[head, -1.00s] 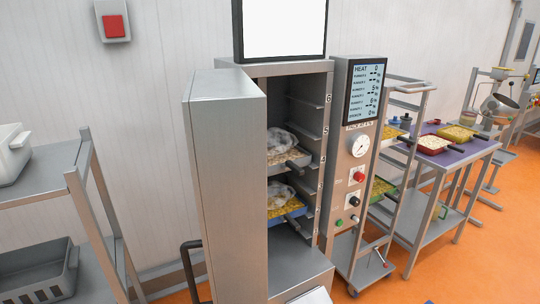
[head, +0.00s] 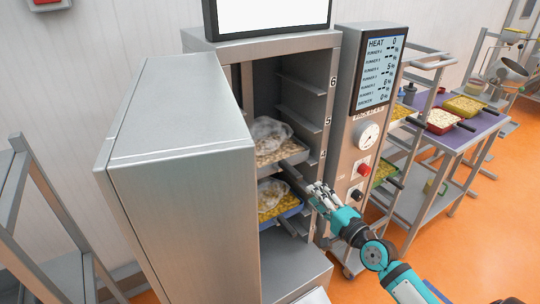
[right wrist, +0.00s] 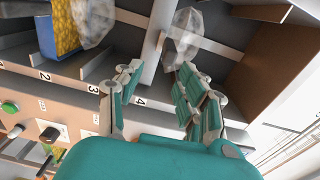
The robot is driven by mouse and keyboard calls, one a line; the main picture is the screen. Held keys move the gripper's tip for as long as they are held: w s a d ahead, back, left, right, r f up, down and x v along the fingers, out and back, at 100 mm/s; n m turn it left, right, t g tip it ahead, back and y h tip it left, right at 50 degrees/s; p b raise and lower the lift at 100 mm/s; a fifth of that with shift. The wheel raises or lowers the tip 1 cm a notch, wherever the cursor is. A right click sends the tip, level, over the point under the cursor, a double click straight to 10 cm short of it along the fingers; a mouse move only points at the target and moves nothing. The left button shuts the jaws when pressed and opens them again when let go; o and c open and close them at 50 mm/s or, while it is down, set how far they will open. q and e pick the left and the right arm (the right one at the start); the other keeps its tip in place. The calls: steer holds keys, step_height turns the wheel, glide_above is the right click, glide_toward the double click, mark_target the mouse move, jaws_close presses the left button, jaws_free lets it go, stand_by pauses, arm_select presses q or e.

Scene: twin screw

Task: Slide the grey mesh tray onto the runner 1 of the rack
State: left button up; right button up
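The grey mesh tray (head: 290,157) sits in the open rack (head: 240,90) near label 4, with a clear bag and pale pieces on it. Its dark handle sticks out at the front. A grey strip (right wrist: 153,50), seemingly this tray edge-on, shows in the right wrist view. My right gripper (head: 316,193) is at the rack's front opening, just below and right of the tray. Its fingers are apart in the right wrist view (right wrist: 157,82), on either side of the strip's line; contact cannot be told. Runner 1 is hidden in the head view. My left gripper is out of view.
A blue tray (head: 289,213) with yellow pieces and a bag lies below the grey one. The rack's large door (head: 180,170) stands open at left. A control panel (head: 366,140) flanks the rack at right. A trolley and purple table (head: 455,130) stand beyond.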

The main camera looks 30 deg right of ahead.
glide_toward(281, 161)
steer(key=w, duration=0.3)
steer(key=w+f, duration=0.1)
steer(key=w, duration=0.2)
steer(key=shift+w+f+b, duration=0.15)
steer(key=shift+w+b, duration=0.1)
steer(key=shift+b, duration=0.15)
steer(key=shift+w, duration=0.5)
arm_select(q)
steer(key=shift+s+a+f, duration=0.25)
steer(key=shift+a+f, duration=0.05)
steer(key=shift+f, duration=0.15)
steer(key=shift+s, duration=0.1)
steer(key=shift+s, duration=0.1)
arm_select(e)
steer(key=shift+w, duration=0.1)
steer(key=shift+c, duration=0.3)
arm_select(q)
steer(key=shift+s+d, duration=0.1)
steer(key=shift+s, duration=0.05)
arm_select(e)
steer(key=shift+c, duration=1.1)
